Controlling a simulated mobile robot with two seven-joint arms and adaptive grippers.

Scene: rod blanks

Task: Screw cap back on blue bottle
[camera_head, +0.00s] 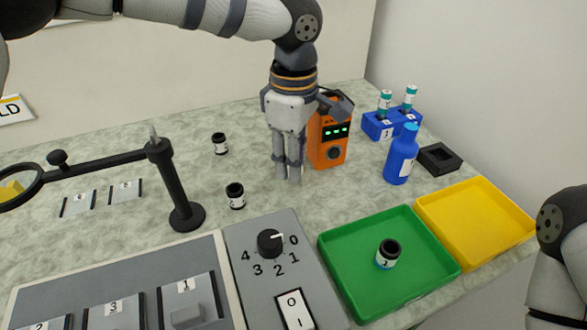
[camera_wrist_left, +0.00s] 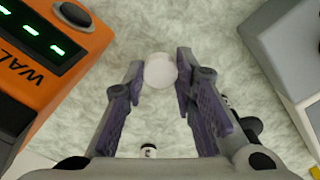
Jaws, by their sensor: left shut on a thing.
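The blue bottle (camera_head: 401,157) stands upright on the table at the right, with a paler blue top; whether that is a bare neck is too small to tell. My left gripper (camera_head: 288,178) points down left of the orange device, apart from the bottle. In the left wrist view, its fingers (camera_wrist_left: 158,75) are shut on a pale round piece (camera_wrist_left: 160,71), which looks like the cap. In the head view the fingers mostly hide this piece. My right gripper is out of view; only part of that arm shows at the lower right.
The orange device (camera_head: 325,146) is close beside my left gripper. A blue rack (camera_head: 378,127) with vials and a black square holder (camera_head: 440,158) stand near the bottle. Green tray (camera_head: 338,262) and yellow tray (camera_head: 490,247) lie in front. Black-capped jars (camera_head: 236,196) stand left.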

